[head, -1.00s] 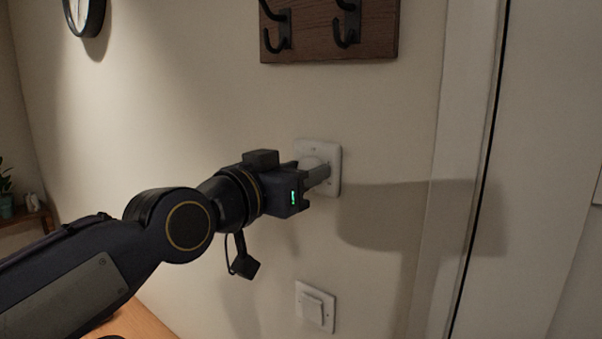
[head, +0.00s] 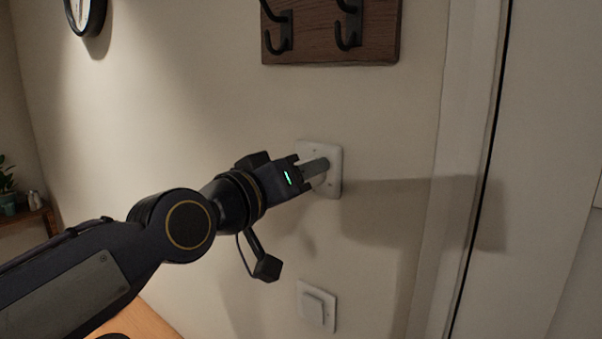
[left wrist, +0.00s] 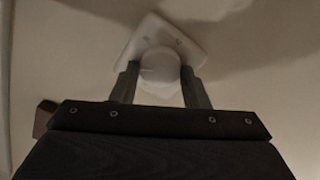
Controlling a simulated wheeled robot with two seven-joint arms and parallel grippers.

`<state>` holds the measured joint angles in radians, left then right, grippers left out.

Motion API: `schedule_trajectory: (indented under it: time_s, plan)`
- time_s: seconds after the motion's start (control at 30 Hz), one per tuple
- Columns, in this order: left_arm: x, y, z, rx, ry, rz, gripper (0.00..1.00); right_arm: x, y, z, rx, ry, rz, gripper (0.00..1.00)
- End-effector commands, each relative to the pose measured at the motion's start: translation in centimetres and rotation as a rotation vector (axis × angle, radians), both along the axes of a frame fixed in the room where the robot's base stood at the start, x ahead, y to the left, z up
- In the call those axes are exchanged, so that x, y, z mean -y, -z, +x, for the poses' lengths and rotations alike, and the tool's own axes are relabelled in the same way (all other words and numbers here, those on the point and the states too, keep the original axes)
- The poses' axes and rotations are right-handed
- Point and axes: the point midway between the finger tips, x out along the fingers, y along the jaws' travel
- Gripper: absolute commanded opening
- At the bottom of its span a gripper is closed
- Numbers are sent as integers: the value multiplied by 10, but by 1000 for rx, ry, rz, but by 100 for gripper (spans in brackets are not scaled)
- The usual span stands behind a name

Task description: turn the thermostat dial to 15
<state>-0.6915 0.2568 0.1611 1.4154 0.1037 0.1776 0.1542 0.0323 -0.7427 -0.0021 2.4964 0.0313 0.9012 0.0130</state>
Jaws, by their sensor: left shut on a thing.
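The thermostat is a white square plate (head: 334,156) on the wall, with a round white dial (left wrist: 158,66) in its middle. In the head view my left gripper (head: 321,172) reaches it from the left and covers most of the dial. In the left wrist view the two fingers (left wrist: 158,84) stand on either side of the dial, shut on it. The plate looks tilted in that view because the wrist is rolled. A thin mark shows on the dial, but the numbers are too small to read. My right gripper is not in view.
A white light switch (head: 317,306) is on the wall below the thermostat. A wooden board with dark hooks (head: 331,38) hangs above. A door frame (head: 462,170) stands to the right, and a wall clock (head: 84,14) hangs at the upper left.

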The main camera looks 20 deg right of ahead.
Motion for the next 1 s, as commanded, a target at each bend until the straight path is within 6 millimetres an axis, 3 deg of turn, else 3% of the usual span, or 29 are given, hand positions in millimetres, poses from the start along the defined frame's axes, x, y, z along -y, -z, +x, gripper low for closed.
schedule_trajectory:
  time_s: [0.27,0.3,0.43,0.77,1.0]
  plan:
    - [0,0,0,0,0,0,18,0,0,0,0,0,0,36]
    - [0,0,0,0,0,0,45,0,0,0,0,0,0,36]
    - [0,0,0,1,0,1,62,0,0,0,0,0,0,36]
    - [-3,0,-2,2,-1,-1,62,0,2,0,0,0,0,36]
    - [-33,3,-24,2,-2,-3,62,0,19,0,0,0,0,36]
